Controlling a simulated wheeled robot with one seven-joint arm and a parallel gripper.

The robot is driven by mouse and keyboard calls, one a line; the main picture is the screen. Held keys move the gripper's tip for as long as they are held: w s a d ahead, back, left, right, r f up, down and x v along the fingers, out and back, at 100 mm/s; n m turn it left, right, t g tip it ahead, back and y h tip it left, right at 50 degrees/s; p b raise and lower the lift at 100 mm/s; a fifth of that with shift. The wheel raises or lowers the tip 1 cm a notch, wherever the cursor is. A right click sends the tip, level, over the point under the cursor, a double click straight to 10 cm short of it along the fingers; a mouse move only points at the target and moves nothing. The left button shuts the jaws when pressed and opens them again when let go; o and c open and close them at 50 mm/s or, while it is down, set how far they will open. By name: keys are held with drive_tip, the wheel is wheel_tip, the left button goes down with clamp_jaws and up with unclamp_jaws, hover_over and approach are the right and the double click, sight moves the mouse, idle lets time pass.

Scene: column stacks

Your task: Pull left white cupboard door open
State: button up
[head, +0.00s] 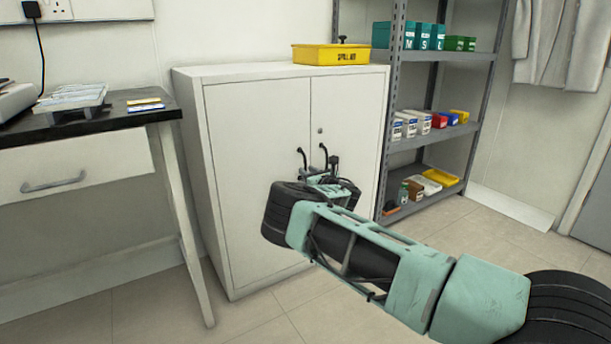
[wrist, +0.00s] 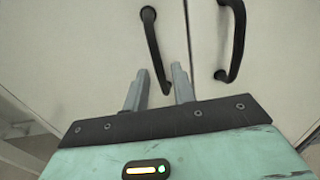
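The white cupboard (head: 215,88) stands against the wall with both doors shut. The left door (head: 255,130) has a black bar handle (head: 302,157), which also shows in the wrist view (wrist: 151,38). The right door (head: 350,110) has a matching handle (head: 323,155), seen at the right in the wrist view (wrist: 238,40). My gripper (wrist: 159,68) is open in front of the doors. In the wrist view the left handle's lower part appears between the two fingers; I cannot tell whether they touch it. In the head view my wrist hides the fingertips.
A yellow box (head: 330,54) sits on the cupboard top. A desk with a dark top (head: 90,122) and a drawer stands at the left, near the cupboard's side. A grey shelf rack (head: 440,55) with boxes stands at the right. Bare floor (head: 250,318) shows before the cupboard.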

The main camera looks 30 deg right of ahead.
drive_tip(key=shift+w, duration=1.2)
clamp_jaws()
drive_tip(key=shift+s, duration=0.1)
